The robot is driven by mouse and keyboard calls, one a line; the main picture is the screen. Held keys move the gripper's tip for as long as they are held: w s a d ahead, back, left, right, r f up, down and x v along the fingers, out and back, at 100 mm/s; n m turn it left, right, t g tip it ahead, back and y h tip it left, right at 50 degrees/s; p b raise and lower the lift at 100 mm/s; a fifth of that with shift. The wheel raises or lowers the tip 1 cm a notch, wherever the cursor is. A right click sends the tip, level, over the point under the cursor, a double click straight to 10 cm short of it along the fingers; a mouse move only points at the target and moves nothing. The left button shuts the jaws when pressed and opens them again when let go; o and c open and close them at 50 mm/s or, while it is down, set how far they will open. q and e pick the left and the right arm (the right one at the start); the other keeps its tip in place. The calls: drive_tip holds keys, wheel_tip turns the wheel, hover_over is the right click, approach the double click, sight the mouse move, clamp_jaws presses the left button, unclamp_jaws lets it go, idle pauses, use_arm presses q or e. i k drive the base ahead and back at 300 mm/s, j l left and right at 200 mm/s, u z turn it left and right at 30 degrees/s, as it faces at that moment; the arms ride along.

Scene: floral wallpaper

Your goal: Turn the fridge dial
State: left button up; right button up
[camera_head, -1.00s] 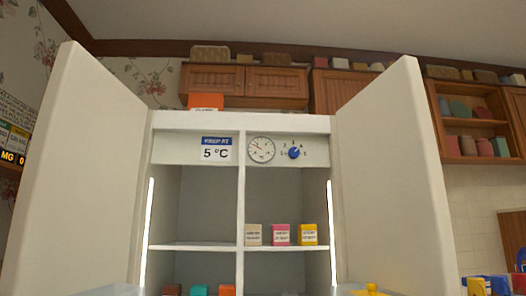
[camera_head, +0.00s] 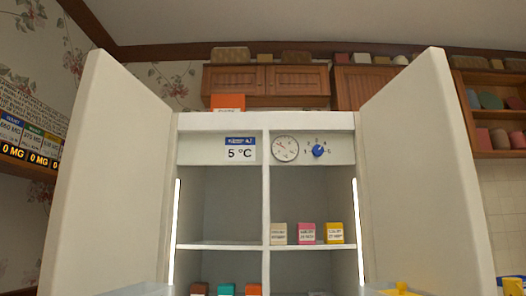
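The fridge (camera_head: 265,121) stands ahead with both doors wide open, the left door (camera_head: 105,180) and the right door (camera_head: 420,180). The blue fridge dial (camera_head: 318,151) is on the upper right panel inside, with small marks around it. A round gauge (camera_head: 285,148) sits just left of it. A "5 °C" sign (camera_head: 240,149) is on the upper left panel. Neither of my grippers shows in the head view.
Three small boxes, beige (camera_head: 278,234), pink (camera_head: 306,233) and yellow (camera_head: 335,233), stand on the right shelf. Several items sit lower left. An orange box (camera_head: 228,102) is on top of the fridge. The open doors flank the space before the dial.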

sight(318, 150)
drive_tip(key=i+j, duration=0.2)
drive_tip(key=j, duration=0.15)
drive_tip(key=i+j, duration=0.15)
drive_tip(key=j, duration=0.15)
drive_tip(key=i+j, duration=0.2)
drive_tip(key=j, duration=0.15)
